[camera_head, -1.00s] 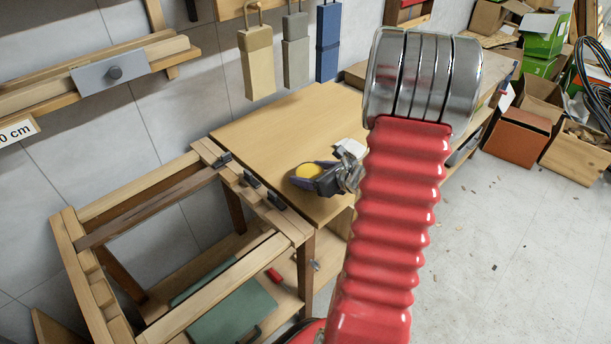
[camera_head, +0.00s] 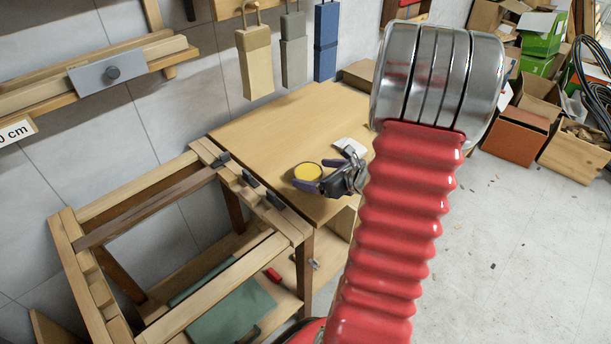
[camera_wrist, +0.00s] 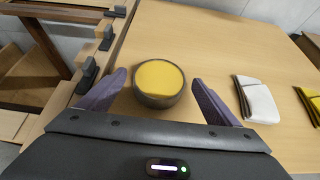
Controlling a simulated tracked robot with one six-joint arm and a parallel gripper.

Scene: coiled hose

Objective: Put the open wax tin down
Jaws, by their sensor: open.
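The open wax tin (camera_head: 307,172) is a round dark tin with yellow wax showing at its top. It sits upright on the light wooden bench top (camera_head: 285,120), near its front left edge. In the wrist view the tin (camera_wrist: 158,84) lies between the purple fingers of my gripper (camera_wrist: 157,78), with a visible gap on both sides. My gripper (camera_head: 318,177) is open and just to the right of the tin in the head view. The tin's underside is hidden.
A folded white cloth (camera_wrist: 257,99) and a yellow one (camera_wrist: 310,103) lie right of the tin. Dark clamps (camera_head: 250,178) line the wooden frame (camera_head: 200,262) beside the bench's left edge. The far bench top is clear. Boxes (camera_head: 515,135) stand on the right.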

